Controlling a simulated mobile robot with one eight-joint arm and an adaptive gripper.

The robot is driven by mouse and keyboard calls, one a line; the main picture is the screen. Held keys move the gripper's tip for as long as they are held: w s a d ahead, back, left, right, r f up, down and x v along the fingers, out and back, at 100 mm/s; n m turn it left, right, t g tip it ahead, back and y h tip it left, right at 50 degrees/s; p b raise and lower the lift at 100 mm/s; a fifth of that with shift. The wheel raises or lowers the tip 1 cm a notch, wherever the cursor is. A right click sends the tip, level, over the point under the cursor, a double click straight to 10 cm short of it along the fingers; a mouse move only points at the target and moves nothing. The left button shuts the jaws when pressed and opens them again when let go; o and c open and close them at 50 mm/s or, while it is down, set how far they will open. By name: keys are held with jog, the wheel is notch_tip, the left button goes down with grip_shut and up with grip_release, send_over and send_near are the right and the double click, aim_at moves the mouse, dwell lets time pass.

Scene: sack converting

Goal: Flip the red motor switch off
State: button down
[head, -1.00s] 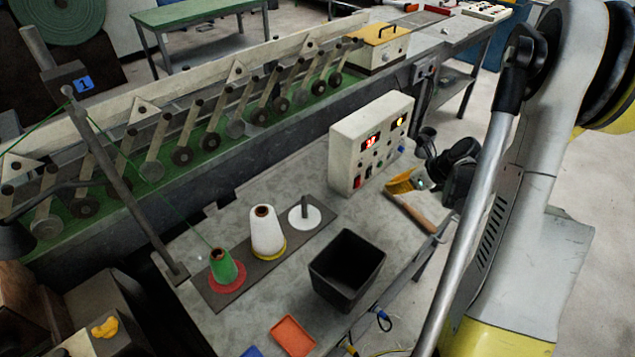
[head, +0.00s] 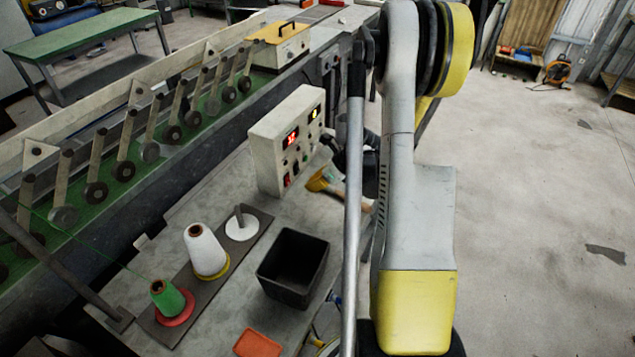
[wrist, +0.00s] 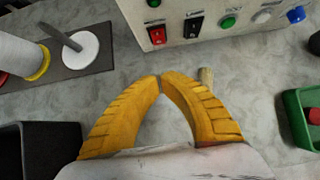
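In the head view my gripper (head: 309,184) is partly hidden by my arm.
The control box (head: 262,150) stands on a grey table. A black bin (head: 292,265), white cone (head: 205,250) and green cone (head: 166,297) stand nearby. A wooden handle (wrist: 206,76) lies behind my right finger. A green container (wrist: 296,105) is at right.

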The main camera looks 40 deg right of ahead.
aim_at(288, 180)
jog(key=b+x, duration=0.1)
jog(key=x, duration=0.3)
jog(key=shift+w+a+f, duration=0.1)
jog(key=shift+w+a, duration=0.1)
jog(key=shift+w, duration=0.35)
jog(key=shift+w+a+f, duration=0.1)
jog(key=shift+w+a, duration=0.1)
jog(key=shift+w, duration=0.4)
jog(key=shift+w+a+b, duration=0.25)
jog(key=shift+w+b, duration=0.15)
jog(key=shift+w, duration=0.35)
